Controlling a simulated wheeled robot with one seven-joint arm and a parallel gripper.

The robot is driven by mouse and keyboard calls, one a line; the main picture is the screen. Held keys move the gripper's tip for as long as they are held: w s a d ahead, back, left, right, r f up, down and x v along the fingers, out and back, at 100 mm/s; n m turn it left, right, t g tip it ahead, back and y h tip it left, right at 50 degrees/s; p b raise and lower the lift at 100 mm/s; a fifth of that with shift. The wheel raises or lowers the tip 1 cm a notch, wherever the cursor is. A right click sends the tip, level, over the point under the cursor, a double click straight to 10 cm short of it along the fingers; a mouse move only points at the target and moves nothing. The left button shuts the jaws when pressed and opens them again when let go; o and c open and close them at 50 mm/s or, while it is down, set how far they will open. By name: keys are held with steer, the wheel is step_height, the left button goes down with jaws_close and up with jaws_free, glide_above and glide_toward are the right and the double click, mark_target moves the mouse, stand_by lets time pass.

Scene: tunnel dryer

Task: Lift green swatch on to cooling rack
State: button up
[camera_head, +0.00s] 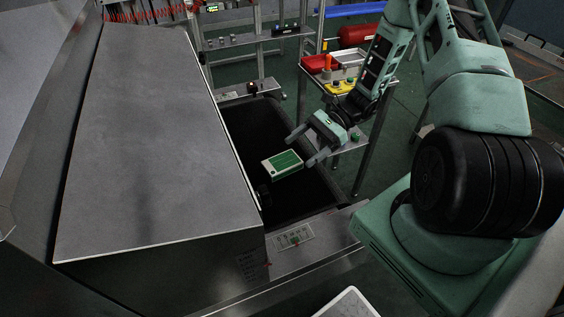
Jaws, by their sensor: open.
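The green swatch (282,164), a small flat green piece with a pale edge, lies on the dark belt (300,198) at the mouth of the metal dryer. My gripper (301,151) is open and empty, just to the upper right of the swatch. Its two grey fingers point down-left toward the swatch, and I see nothing between them. I cannot tell if a finger touches the swatch. I cannot tell for sure which thing is the cooling rack; a metal shelf frame (245,40) stands at the back.
The dryer's large metal hood (150,140) fills the left side. A metal side table (350,143) with red and yellow items stands behind my gripper. A white-rimmed tray (350,300) shows at the bottom edge. Metal edges border the belt.

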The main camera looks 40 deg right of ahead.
mark_target(282, 162)
steer(key=p+x, duration=0.1)
steer(key=x, duration=0.6)
steer(key=shift+w+a+p, duration=0.1)
steer(key=shift+w+p, duration=0.05)
steer(key=shift+p, duration=0.2)
steer(key=shift+c, duration=0.3)
steer(key=c, duration=1.1)
